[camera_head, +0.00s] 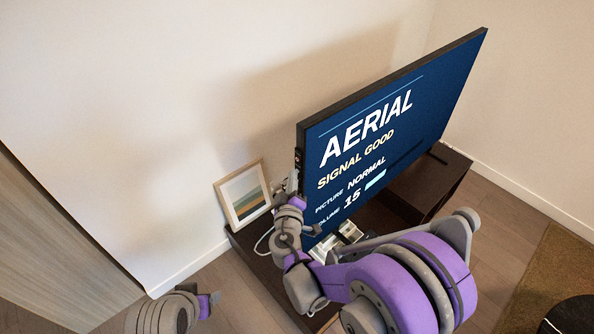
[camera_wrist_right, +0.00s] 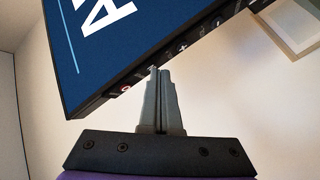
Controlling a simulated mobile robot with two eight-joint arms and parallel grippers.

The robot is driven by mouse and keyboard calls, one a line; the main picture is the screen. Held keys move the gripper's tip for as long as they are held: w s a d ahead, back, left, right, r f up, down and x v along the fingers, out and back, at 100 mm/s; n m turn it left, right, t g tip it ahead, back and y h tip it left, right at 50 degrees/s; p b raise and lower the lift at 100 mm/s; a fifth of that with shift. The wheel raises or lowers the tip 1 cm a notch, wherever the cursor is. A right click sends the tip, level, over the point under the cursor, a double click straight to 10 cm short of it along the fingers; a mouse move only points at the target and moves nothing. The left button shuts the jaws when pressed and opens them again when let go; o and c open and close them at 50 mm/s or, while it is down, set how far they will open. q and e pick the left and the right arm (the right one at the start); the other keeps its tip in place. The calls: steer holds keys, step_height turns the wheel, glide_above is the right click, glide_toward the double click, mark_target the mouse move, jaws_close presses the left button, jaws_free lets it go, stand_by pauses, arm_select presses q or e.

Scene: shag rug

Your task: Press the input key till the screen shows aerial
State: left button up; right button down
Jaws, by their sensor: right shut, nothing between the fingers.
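The television (camera_head: 400,130) stands on a dark cabinet and its blue screen reads AERIAL, SIGNAL GOOD, PICTURE NORMAL, VOLUME 15. In the right wrist view, the television (camera_wrist_right: 115,45) has a row of small marked keys (camera_wrist_right: 183,48) along its dark side edge, with a red mark at one end. My right gripper (camera_wrist_right: 158,74) is shut and empty, its fingertips at this edge between the red mark and a plus mark. I cannot tell whether they touch a key. In the head view, my right gripper (camera_head: 293,182) is beside the screen's left edge. My left gripper (camera_head: 214,298) is partly visible, low at left.
A framed picture (camera_head: 243,195) leans against the wall on the cabinet (camera_head: 440,185), left of the television. A white cable (camera_head: 262,243) lies near it. A wood-grain panel (camera_head: 50,250) stands at the far left. A brown rug (camera_head: 555,275) lies at right.

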steer(key=shift+s+a, duration=0.45)
steer(key=shift+a, duration=0.15)
steer(key=shift+a, duration=0.1)
steer(key=shift+s+a, duration=0.75)
steer(key=shift+a, duration=0.25)
steer(key=shift+s+a, duration=0.75)
steer(key=shift+a, duration=0.2)
